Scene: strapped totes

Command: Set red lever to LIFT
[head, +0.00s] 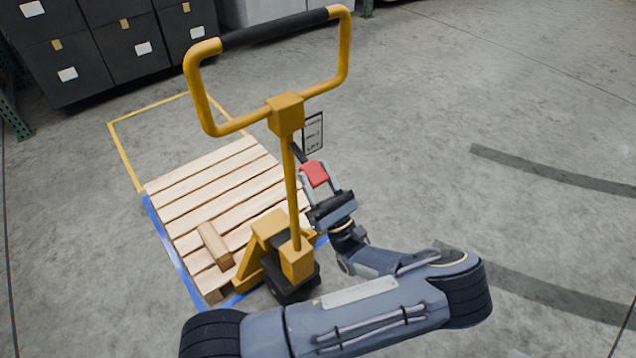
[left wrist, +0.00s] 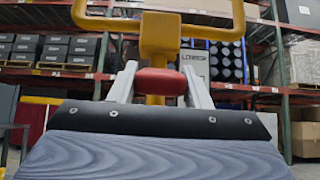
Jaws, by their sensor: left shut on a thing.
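The red lever (head: 315,173) sits on a dark rod beside the yellow handle post of a pallet jack (head: 285,118), just below its head block. Its red grip slopes down and to the right, under the label plate (head: 314,133), whose bottom word reads LIFT. My left gripper (head: 314,180) is shut on the red grip. In the left wrist view the red grip (left wrist: 160,81) lies between my two pale fingers (left wrist: 160,88). I cannot tell exactly which mark the lever stands at. My right gripper is out of view.
The jack's forks are in a wooden pallet (head: 205,185) with a loose wooden block (head: 215,245) on it. Blue and yellow floor lines edge the area. Dark bins (head: 130,45) stand at the back left. The floor to the right is clear.

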